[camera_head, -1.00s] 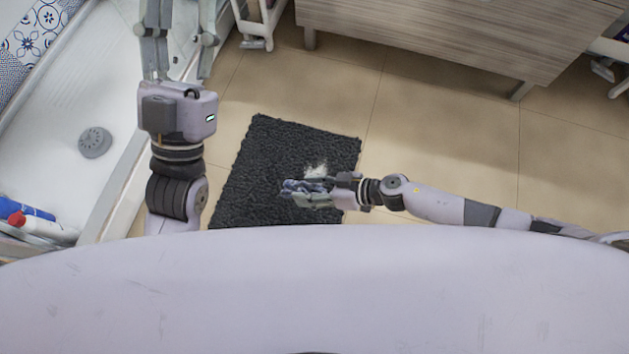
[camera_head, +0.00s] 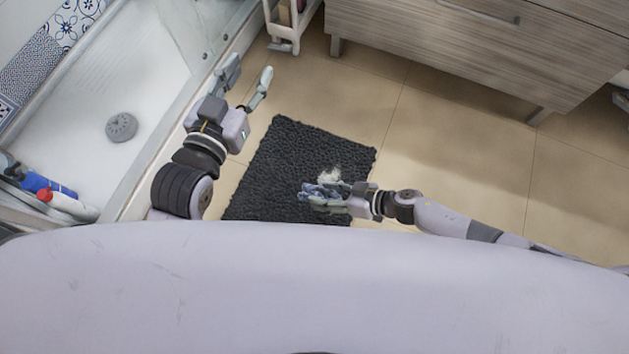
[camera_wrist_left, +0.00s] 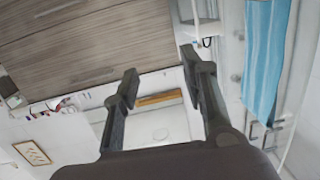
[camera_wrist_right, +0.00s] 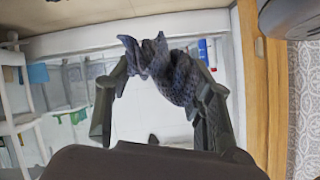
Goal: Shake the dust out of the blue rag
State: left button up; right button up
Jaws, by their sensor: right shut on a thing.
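The blue rag (camera_head: 322,190) is a crumpled dark grey-blue cloth above the dark mat. My right gripper (camera_head: 318,197) is shut on it; the right wrist view shows the rag (camera_wrist_right: 165,68) bunched between the fingers of that gripper (camera_wrist_right: 162,90). My left gripper (camera_head: 247,84) is open and empty, to the upper left of the rag, near the shower edge. The left wrist view shows its two fingers (camera_wrist_left: 163,88) spread with nothing between them. A small pale patch (camera_head: 331,175) shows just beyond the rag, over the mat; I cannot tell what it is.
The dark mat (camera_head: 290,150) lies on the beige tiled floor. A shower tray (camera_head: 150,95) with a drain is on the left, with bottles (camera_head: 60,198) at its near end. A wooden cabinet (camera_head: 450,55) and a white cart (camera_head: 290,30) stand at the back. Floor on the right is clear.

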jog(key=a+p, duration=0.1)
jog(key=a, duration=0.5)
jog(key=shift+a+r, duration=0.1)
jog(key=shift+a, duration=0.2)
jog(key=d+p, duration=0.1)
jog(key=d, duration=0.5)
jog(key=shift+d+p, duration=0.3)
jog(key=shift+d, duration=0.1)
jog(key=a, duration=0.6)
jog(key=shift+a+p, duration=0.35)
jog(key=shift+a, duration=0.05)
jog(key=shift+d, duration=0.25)
jog(key=d+p, duration=0.1)
jog(key=d, duration=0.5)
jog(key=shift+a, duration=0.15)
jog(key=a, duration=0.6)
pick_arm(q)
jog(key=s+a+f+g+y, duration=0.1)
jog(key=s+a+f+g, duration=0.2)
jog(key=s+f+g, duration=0.3)
jog(key=s+a+f+g+y+p, duration=0.1)
jog(key=s+a+f+g+y, duration=0.1)
jog(key=s+f+g, duration=0.4)
jog(key=s+a+f, duration=0.1)
jog(key=s, duration=0.3)
jog(key=shift+s+a+n+g+y, duration=0.25)
jog(key=shift+s+n+g+y, duration=0.05)
pick_arm(e)
jog(key=d, duration=0.6)
jog(key=shift+d, duration=0.35)
